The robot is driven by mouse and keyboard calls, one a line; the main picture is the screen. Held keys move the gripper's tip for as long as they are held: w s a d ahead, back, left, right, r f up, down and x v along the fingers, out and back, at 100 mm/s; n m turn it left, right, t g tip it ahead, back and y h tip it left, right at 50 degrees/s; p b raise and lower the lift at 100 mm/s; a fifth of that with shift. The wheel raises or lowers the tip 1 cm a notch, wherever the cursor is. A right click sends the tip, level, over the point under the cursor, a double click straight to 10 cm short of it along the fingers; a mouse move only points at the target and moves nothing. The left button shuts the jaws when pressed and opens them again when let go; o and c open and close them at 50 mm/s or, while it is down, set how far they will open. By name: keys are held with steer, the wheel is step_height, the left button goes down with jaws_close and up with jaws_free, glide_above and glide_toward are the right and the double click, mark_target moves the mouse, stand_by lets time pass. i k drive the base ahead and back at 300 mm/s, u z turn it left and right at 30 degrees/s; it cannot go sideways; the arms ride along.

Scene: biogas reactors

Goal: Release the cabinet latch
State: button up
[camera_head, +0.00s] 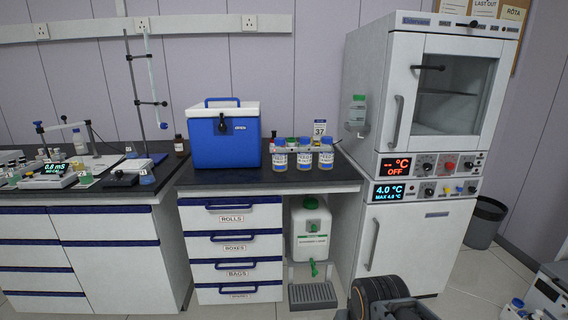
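The cabinet (400,160) stands on the right, a tall white unit with an upper windowed door (455,90) that looks shut. A black latch lever (428,68) lies roughly level across the upper left part of this door. A grey vertical handle (396,122) is below it on the door's left edge. The lower white door (420,240) has its own long handle (374,243) and also looks shut. My gripper is not clearly in view. A dark ribbed part, probably of my arm, shows at the bottom edge in front of the lower door.
Red and blue displays with knobs sit between the doors. A blue cool box (225,140) and several labelled jars stand on the dark bench (340,178) to the left. A white canister (310,232) stands under it. A grey bin (484,222) is right of the cabinet.

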mark_target(441, 69)
steer(key=k, duration=0.5)
steer(key=z, duration=1.15)
steer(key=i, duration=0.6)
steer(key=u, duration=1.15)
